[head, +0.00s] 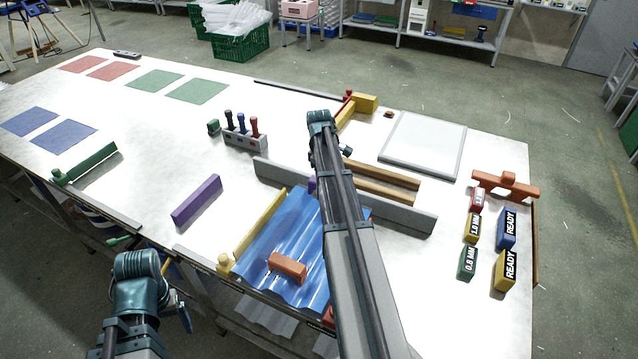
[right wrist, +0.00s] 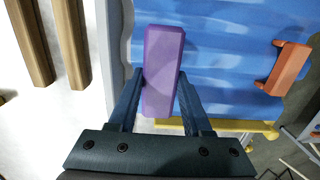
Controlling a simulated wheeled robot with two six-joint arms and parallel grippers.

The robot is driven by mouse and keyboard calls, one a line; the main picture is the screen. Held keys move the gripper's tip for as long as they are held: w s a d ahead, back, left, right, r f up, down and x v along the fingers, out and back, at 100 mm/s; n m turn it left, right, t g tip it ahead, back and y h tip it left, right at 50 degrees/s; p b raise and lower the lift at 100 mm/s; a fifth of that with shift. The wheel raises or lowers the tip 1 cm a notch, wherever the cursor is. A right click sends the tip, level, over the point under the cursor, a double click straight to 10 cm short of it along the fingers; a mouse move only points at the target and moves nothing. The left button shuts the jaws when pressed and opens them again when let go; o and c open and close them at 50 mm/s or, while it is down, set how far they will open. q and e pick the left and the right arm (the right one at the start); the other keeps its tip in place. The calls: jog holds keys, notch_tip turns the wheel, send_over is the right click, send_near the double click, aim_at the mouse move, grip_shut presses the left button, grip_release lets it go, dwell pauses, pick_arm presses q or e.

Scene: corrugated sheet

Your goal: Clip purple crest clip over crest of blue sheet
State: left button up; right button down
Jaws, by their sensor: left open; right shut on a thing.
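The blue corrugated sheet (head: 281,231) lies near the table's front edge; it also fills the upper right of the right wrist view (right wrist: 220,60). My right gripper (right wrist: 160,75) is shut on the purple crest clip (right wrist: 163,55), over the sheet's edge area. I cannot tell whether the clip touches the sheet. In the head view my right arm hides most of the clip, and only a small purple bit (head: 311,185) shows. An orange clip (head: 288,266) sits on the sheet. My left gripper (head: 178,300) is open and empty, off the table's front edge.
A yellow bar (head: 258,226) lies along the sheet's left side, and a grey rail (head: 285,174) runs behind it. A separate purple block (head: 196,200) lies further left. Labelled blocks (head: 507,228) stand at the right.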

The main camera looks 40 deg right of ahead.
jog(key=shift+f, duration=0.1)
notch_tip(320, 180, down, 8)
jog(key=b, duration=0.8)
jog(key=shift+f+b, duration=0.25)
jog(key=shift+b, duration=0.1)
jog(key=shift+f, duration=0.15)
jog(key=shift+c, duration=1.3)
grip_release()
jog(key=r+p, duration=0.9)
jog(key=w+r+p, duration=0.1)
jog(key=r+p, duration=0.3)
jog(key=r, duration=0.1)
jog(key=shift+a, duration=0.3)
jog(key=shift+f, duration=0.3)
jog(key=f+b, duration=0.8)
jog(key=s+f+b, duration=0.1)
jog(key=f+b, duration=0.3)
jog(key=f, duration=0.1)
jog(key=shift+d+b, duration=0.25)
jog(key=shift+b, duration=0.15)
